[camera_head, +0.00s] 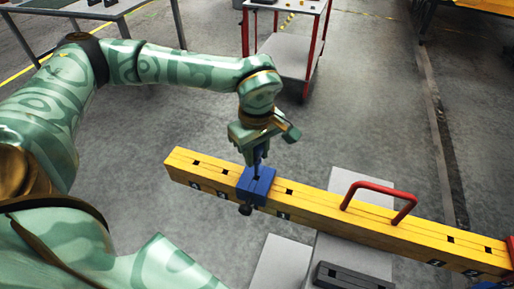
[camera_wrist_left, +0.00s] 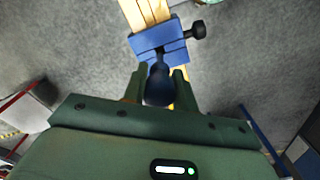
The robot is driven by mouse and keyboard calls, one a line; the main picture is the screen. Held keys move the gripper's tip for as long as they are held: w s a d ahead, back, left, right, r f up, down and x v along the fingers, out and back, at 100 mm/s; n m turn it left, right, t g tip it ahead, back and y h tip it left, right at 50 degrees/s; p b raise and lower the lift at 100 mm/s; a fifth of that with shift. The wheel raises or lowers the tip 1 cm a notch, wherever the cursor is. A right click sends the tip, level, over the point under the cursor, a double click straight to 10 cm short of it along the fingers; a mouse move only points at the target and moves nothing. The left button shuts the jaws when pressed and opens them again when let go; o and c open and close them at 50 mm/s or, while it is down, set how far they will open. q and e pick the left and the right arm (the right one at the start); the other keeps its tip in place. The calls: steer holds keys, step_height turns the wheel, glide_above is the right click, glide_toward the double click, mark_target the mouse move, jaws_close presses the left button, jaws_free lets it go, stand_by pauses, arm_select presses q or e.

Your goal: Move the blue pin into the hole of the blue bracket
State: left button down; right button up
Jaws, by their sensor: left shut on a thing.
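The blue bracket (camera_head: 256,187) sits around the yellow beam (camera_head: 330,216) near its left end, with a dark knob at its front. It also shows in the left wrist view (camera_wrist_left: 148,42), with the knob (camera_wrist_left: 197,30) at its right. My left gripper (camera_head: 261,148) is right above the bracket, shut on the blue pin (camera_head: 257,159). In the left wrist view the pin (camera_wrist_left: 159,87) is between the fingers and points at the bracket. The pin's tip meets the bracket's top in the picture; I cannot tell whether it is in the hole. My right gripper is out of view.
A red handle (camera_head: 378,187) arches over the beam right of the bracket. Pale blocks (camera_head: 283,262) and a dark slotted block (camera_head: 345,277) lie near the beam. A red-framed cart (camera_head: 290,50) and a grey table (camera_head: 90,10) stand behind. The floor between is clear.

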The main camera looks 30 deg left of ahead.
mark_target(256, 174)
arm_select(q)
steer(key=shift+f+b, duration=0.75)
steer(key=shift+f, duration=1.35)
steer(key=shift+f+b, duration=0.4)
steer(key=shift+f, duration=0.65)
steer(key=c, duration=1)
jaws_free()
steer(key=shift+c, duration=0.2)
step_height(256, 174, up, 16)
steer(key=p, duration=0.3)
steer(key=shift+r, duration=0.15)
steer(key=shift+s, duration=0.15)
